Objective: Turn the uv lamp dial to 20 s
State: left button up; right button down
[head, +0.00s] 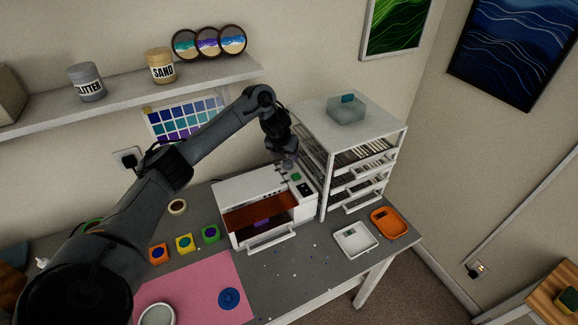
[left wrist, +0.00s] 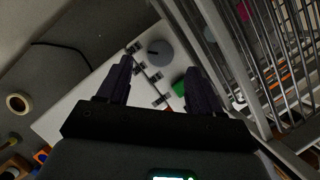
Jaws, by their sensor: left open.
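The UV lamp (head: 238,189) is a white box on the grey table, with an orange-brown window over its open front and a purple item inside. A green button (head: 296,177) and a small dark display (head: 305,189) sit on its right top. The round grey dial (left wrist: 160,52) shows in the left wrist view, with several dark marks beside it; its setting is not readable. In the head view the dial is mostly hidden by my left gripper (head: 286,156). The gripper is open above the lamp, its fingers (left wrist: 158,82) apart with the dial ahead between them, not gripped.
A white drawer rack (head: 324,180) stands close at the lamp's right. White (head: 338,246) and orange (head: 404,228) trays lie to the front right. Several coloured cubes (head: 184,244) and a pink mat (head: 190,282) lie left. A shelf (head: 130,97) with jars hangs behind.

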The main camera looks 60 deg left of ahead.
aim_at(288, 162)
pick_arm(q)
jog(key=shift+x, duration=2.55)
jog(key=shift+w, duration=0.1)
